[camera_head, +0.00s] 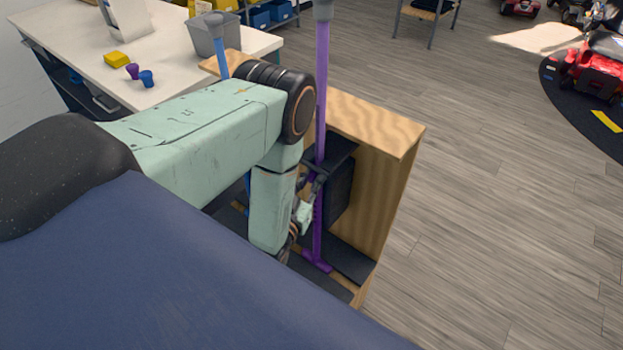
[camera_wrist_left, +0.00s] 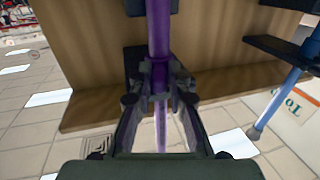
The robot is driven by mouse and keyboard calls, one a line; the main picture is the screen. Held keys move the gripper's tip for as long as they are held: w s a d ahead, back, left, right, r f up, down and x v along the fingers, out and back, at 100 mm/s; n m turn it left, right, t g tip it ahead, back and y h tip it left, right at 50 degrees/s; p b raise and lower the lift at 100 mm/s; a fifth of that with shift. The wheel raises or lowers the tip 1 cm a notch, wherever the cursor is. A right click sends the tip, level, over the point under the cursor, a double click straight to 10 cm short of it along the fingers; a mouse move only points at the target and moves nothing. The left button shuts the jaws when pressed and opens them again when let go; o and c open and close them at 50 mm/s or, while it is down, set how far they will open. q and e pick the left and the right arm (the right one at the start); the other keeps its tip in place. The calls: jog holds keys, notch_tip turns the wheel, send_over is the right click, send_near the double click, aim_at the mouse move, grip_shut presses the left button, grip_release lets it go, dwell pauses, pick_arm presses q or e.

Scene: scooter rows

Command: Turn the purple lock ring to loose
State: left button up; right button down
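A purple scooter post (camera_head: 321,90) stands upright in a wooden rack, with its purple foot at the bottom. My left gripper (camera_head: 313,192) reaches it from the left at mid-height, partly hidden by my own arm. In the left wrist view, the fingertips of my left gripper (camera_wrist_left: 161,90) sit close on both sides of the purple post (camera_wrist_left: 158,30). The purple lock ring (camera_wrist_left: 160,74) shows between the fingertips, which look shut on it. The ring's loose or tight setting cannot be read. My right gripper is out of view.
The wooden rack (camera_head: 385,180) with dark brackets surrounds the post. A blue post (camera_head: 217,45) stands to its left. A white table (camera_head: 75,45) holds a grey bin (camera_head: 208,38) and small cups.

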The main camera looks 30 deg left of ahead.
pick_arm(q)
jog(key=shift+s+r, duration=0.1)
grip_shut()
jog(key=shift+d+n+y+b, duration=0.3)
jog(key=shift+n+y+b, duration=0.1)
jog(key=shift+y, duration=0.2)
jog(key=shift+w+d+n+g+y+b, duration=0.3)
jog(key=shift+n+g+y, duration=0.15)
jog(key=shift+y, duration=0.25)
jog(key=n+y, duration=0.1)
jog(key=n+g+y, duration=0.1)
jog(key=shift+w+d+y+b, duration=0.1)
jog(key=shift+d+y+b, duration=0.2)
jog(key=shift+w+d+n+g+y, duration=0.1)
jog(key=shift+d+n+g+y, duration=0.05)
jog(key=shift+n+g+y, duration=0.5)
jog(key=shift+w+d+n+g+y, duration=0.1)
jog(key=shift+n+g+y, duration=0.25)
jog(key=shift+y, duration=0.5)
jog(key=shift+w+d+n+g+y+b, duration=0.1)
jog(key=shift+n+g+y+b, duration=0.4)
jog(key=shift+n+y, duration=0.2)
